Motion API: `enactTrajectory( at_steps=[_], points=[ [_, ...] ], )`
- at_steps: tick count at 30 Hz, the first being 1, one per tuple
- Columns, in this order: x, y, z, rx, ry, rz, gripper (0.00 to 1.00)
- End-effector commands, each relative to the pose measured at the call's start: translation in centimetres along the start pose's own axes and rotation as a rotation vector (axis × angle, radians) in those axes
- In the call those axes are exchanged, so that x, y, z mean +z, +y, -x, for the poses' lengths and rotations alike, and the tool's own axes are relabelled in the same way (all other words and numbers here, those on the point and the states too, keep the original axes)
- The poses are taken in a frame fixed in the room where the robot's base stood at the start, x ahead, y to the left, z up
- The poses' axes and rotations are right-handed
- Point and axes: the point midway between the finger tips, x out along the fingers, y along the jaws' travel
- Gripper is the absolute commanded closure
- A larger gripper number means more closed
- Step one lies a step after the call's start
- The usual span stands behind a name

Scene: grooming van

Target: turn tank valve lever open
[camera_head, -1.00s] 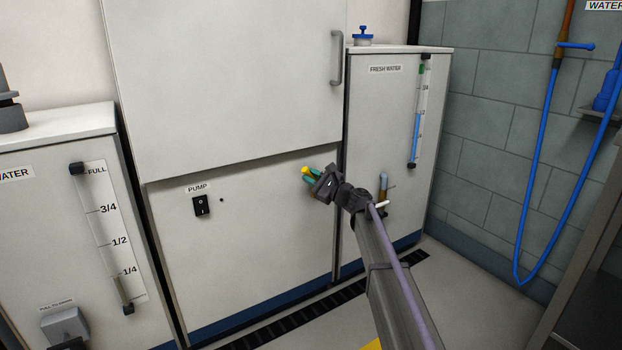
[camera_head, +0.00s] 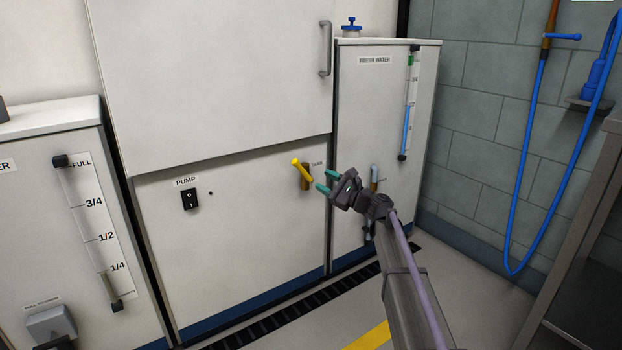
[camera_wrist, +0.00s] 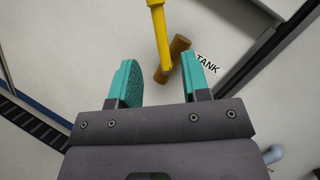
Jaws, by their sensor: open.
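The yellow valve lever (camera_head: 301,170) sits on a brown valve body (camera_head: 306,178) on the lower white panel, tilted up and to the left. In the wrist view the lever (camera_wrist: 159,34) runs from the top edge down to the brown valve body (camera_wrist: 172,60), beside a label reading "TANK". My gripper (camera_head: 327,181) is open and empty, just right of and slightly below the lever. In the wrist view its teal fingertips (camera_wrist: 158,76) stand apart, with the lever's lower end and valve body showing beyond the gap. I see no contact.
A pump switch (camera_head: 190,199) is on the same panel to the left. The fresh water cabinet (camera_head: 350,110) with its gauge (camera_head: 409,105) stands right, with a small grey fitting (camera_head: 374,176) behind my arm. A blue hose (camera_head: 520,190) hangs on the tiled wall. A floor grate (camera_head: 300,300) runs below.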

Motion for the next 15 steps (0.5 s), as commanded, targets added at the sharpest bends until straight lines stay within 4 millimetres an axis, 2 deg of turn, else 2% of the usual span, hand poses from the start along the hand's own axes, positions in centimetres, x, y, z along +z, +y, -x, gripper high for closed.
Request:
enactTrajectory(
  at_steps=[3, 10, 13, 15],
  points=[
    [0.0, 0.0, 1.3, 0.000, 0.000, 0.000, 0.57],
    [0.0, 0.0, 1.4, 0.001, 0.000, 0.000, 0.57],
    [0.0, 0.5, 1.0, 0.007, -0.005, -0.002, 0.66],
    [0.2, 2.2, -0.4, 0.027, -0.019, -0.007, 0.72]
  ],
)
